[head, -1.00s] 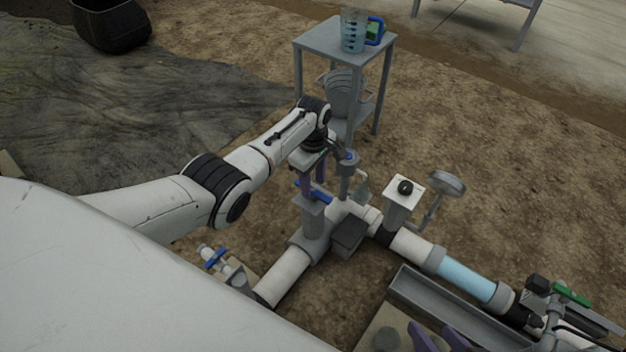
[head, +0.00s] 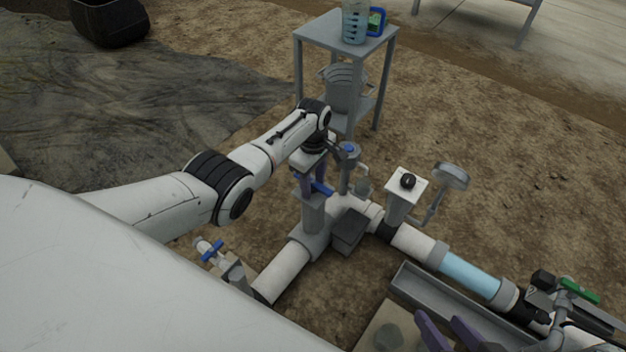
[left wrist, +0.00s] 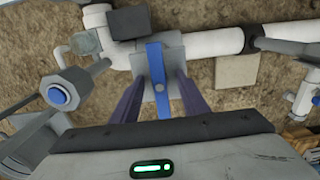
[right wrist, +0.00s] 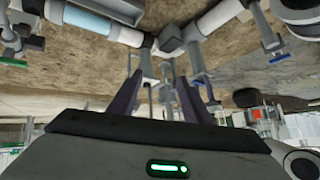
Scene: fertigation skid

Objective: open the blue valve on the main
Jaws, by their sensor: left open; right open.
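The blue valve handle (head: 321,187) sits on a grey post on the white main pipe (head: 281,275). In the left wrist view the blue handle (left wrist: 157,80) is a long bar running crosswise to the pipe. My left gripper (head: 313,184) is open over the post, and its purple fingers (left wrist: 160,82) stand on either side of the handle. A gap shows between handle and fingers. In the head view the wrist and fingers hide part of the handle. My right gripper (head: 448,328) is open and empty at the lower edge; it also shows in the right wrist view (right wrist: 160,78).
A smaller blue-handled valve (head: 212,250) is at the lower left. A post with a blue cap (head: 348,150) stands close beside my left wrist. A white box with a black knob (head: 407,183), a gauge (head: 450,175) and a green-handled valve (head: 580,290) are to the right.

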